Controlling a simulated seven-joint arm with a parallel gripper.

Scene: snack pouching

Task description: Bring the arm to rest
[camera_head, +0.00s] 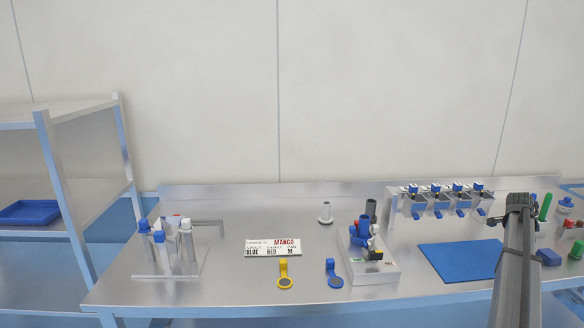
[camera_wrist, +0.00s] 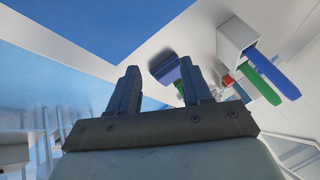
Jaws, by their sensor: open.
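My arm (camera_head: 515,260) reaches up from the bottom right of the head view, over the right part of the steel table (camera_head: 300,225). In the wrist view my gripper (camera_wrist: 160,70) has its two fingers apart with nothing held between them. Behind the fingers, a dark blue block (camera_wrist: 165,66) shows in the background; I cannot tell its exact distance from the fingertips. The gripper's fingers are not clear in the head view.
A blue mat (camera_head: 460,260) lies left of my arm, with a dispenser rack (camera_head: 392,206) behind it. Green and blue items (camera_head: 545,207) stand right of the arm. A white fixture (camera_head: 372,270), a label sign (camera_head: 273,247) and a bottle stand (camera_head: 165,276) are farther left.

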